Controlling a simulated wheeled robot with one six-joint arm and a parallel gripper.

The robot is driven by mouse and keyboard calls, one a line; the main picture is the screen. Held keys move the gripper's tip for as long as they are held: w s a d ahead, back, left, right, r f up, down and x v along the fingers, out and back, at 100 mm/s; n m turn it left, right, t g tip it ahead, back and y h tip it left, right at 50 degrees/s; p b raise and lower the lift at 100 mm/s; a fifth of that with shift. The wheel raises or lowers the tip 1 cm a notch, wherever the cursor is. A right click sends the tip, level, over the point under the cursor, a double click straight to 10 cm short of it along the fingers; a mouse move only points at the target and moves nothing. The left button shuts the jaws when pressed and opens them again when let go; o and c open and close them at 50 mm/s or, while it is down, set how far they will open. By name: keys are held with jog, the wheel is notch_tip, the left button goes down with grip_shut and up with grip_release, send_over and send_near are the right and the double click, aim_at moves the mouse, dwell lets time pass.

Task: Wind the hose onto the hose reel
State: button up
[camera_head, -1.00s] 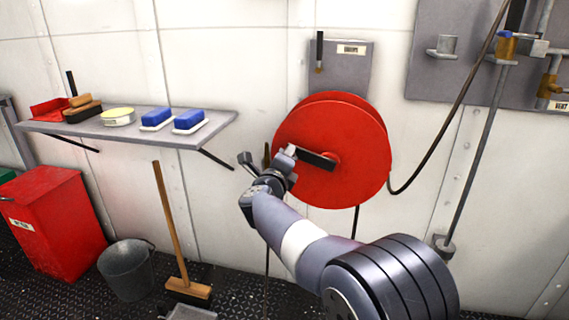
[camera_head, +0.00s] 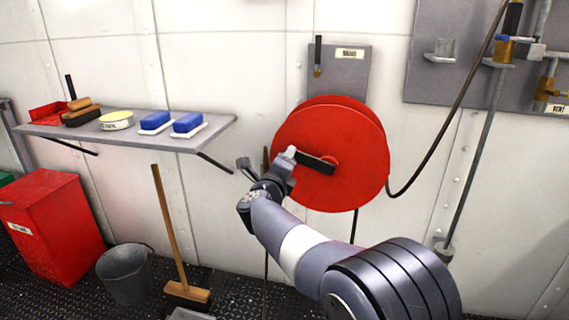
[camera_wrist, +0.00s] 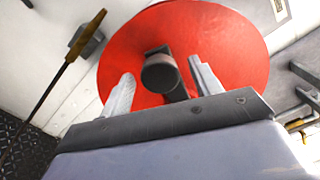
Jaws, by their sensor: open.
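The red hose reel (camera_head: 345,185) is mounted on the wall at the middle right of the head view. Its dark crank arm (camera_head: 318,164) points left from the hub. The reel's red disc (camera_wrist: 225,40) fills the upper part of the wrist view. My gripper (camera_wrist: 160,80) is open, with the round dark end of the crank handle (camera_wrist: 160,75) between its two fingers; I cannot tell whether they touch it. The dark hose (camera_head: 455,110) hangs from the upper right in a curve to the reel's right side.
A wall shelf (camera_head: 90,130) with blue sponges and brushes is to the left. A broom (camera_head: 170,225), a bucket (camera_head: 125,272) and a red bin (camera_head: 55,225) stand below it. Pipes and valves (camera_head: 515,50) are at the right.

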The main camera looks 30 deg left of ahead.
jog(key=p+v, duration=0.1)
jog(key=v, duration=0.9)
jog(key=shift+s+d, duration=0.1)
jog(key=shift+d, duration=0.05)
